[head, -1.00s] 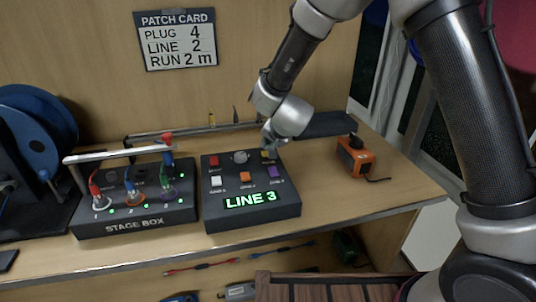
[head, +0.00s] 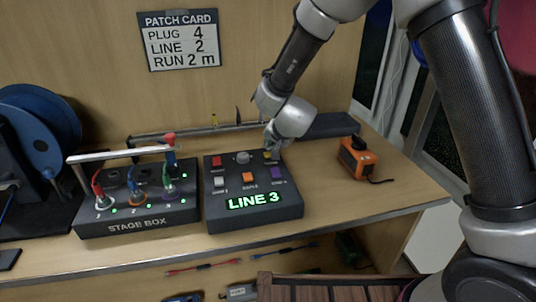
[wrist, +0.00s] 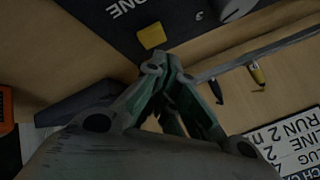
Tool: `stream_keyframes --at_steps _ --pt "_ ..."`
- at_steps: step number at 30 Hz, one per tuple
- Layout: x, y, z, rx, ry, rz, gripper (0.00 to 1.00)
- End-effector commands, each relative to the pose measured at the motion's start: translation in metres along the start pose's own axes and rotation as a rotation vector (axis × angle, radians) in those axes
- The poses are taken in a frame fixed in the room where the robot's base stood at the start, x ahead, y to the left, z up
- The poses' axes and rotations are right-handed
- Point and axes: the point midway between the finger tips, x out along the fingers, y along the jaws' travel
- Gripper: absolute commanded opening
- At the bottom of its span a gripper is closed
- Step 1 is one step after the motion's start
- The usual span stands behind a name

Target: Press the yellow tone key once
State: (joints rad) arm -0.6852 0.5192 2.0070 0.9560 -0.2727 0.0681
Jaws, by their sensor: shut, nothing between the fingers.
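The yellow tone key (head: 271,155) is at the back right corner of the dark tone box (head: 222,219), partly hidden by my gripper in the head view. It shows clearly in the wrist view (wrist: 151,36) as a yellow square. My gripper (head: 270,147) is shut and empty, pointing down at the key's back edge. In the wrist view its fingertips (wrist: 157,63) lie just short of the key. I cannot tell whether they touch it. The box display reads LINE 3.
Red, white, orange and purple keys and a grey knob (head: 243,158) share the box. The stage box (head: 137,226) with plugged cables stands left. An orange device (head: 357,158) stands right, with bare bench between. The patch card (head: 179,40) hangs behind.

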Motion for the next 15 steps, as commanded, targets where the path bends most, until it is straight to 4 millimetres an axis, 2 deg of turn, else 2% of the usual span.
stream_keyframes --at_steps 15 --pt "0.0058 0.0042 0.0044 -0.001 0.000 0.000 0.00"
